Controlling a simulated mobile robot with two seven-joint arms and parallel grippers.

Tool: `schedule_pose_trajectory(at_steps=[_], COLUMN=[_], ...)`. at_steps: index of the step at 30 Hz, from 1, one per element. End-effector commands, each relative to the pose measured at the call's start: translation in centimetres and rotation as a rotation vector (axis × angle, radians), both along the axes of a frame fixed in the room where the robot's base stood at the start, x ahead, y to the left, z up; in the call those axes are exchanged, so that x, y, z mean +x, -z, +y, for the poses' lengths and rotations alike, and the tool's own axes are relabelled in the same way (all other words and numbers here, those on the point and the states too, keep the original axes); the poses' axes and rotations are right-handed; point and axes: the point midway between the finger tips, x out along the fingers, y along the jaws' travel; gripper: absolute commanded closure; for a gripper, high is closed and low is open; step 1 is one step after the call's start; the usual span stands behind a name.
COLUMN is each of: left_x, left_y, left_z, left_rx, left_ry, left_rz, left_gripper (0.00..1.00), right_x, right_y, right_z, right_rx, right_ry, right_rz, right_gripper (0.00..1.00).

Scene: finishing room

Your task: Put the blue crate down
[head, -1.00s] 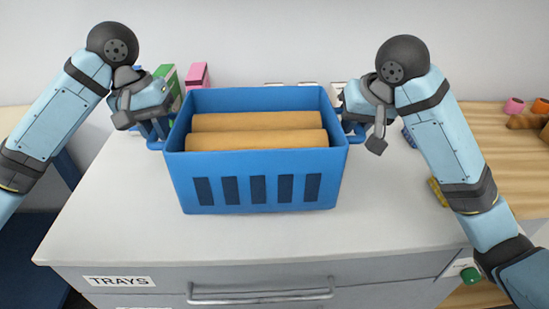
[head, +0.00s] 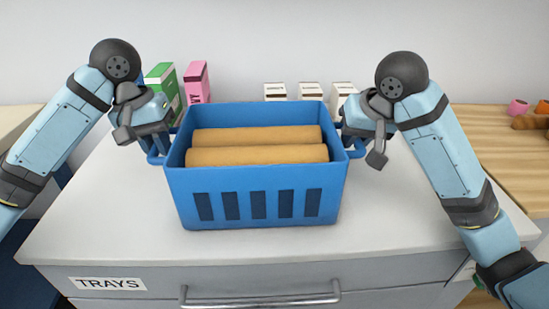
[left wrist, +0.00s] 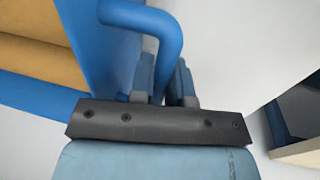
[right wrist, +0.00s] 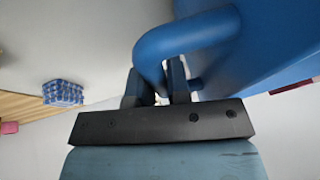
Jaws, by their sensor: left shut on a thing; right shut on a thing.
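The blue crate (head: 258,179) is upright and roughly level over the white counter in the head view. Two tan rolls (head: 255,155) lie side by side in it. My left gripper (head: 159,150) is shut on the crate's left handle, which shows in the left wrist view (left wrist: 160,30). My right gripper (head: 354,145) is shut on the right handle, which shows in the right wrist view (right wrist: 185,38). The crate's underside is hidden, so I cannot tell whether it touches the counter.
The white counter (head: 115,225) is bare at both sides and in front of the crate. Behind stand a green box (head: 162,82), a pink box (head: 196,83) and several small white cartons (head: 310,91). A drawer labelled TRAYS (head: 108,284) is below. A wooden surface (head: 500,150) lies right.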

Motion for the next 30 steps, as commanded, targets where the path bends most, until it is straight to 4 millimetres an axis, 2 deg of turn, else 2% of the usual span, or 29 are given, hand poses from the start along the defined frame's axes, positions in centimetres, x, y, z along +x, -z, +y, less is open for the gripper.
schedule_pose_trajectory(at_steps=[1,3,14,15,18,26,30], left_x=[0.0,0.0,0.0,0.0,0.0,0.0,0.0], left_y=[0.6,0.7,1.0,1.1,1.1,1.0,0.1], left_z=[0.1,0.1,0.2,0.2,0.2,0.1,0.3], left_rx=[0.002,0.002,0.003,0.004,0.004,0.002,0.002], left_ry=[-0.002,-0.002,-0.002,-0.002,-0.002,0.000,-0.002], left_rz=[0.001,0.002,0.004,0.005,0.005,0.003,-0.001], left_gripper=[1.00,1.00,1.00,0.77,0.58,0.58,0.58], right_x=[0.0,0.0,0.0,0.0,0.0,0.0,0.0], right_y=[0.8,1.0,1.4,1.5,1.6,1.7,1.7], right_z=[0.0,0.0,0.1,0.1,0.1,0.2,0.3], right_rx=[0.001,0.001,0.002,0.001,0.000,0.001,0.001], right_ry=[0.001,0.002,0.002,0.002,0.001,-0.002,-0.002], right_rz=[0.002,0.003,0.008,0.011,0.011,0.013,0.013], right_gripper=[1.00,1.00,1.00,0.76,0.58,0.58,0.58])
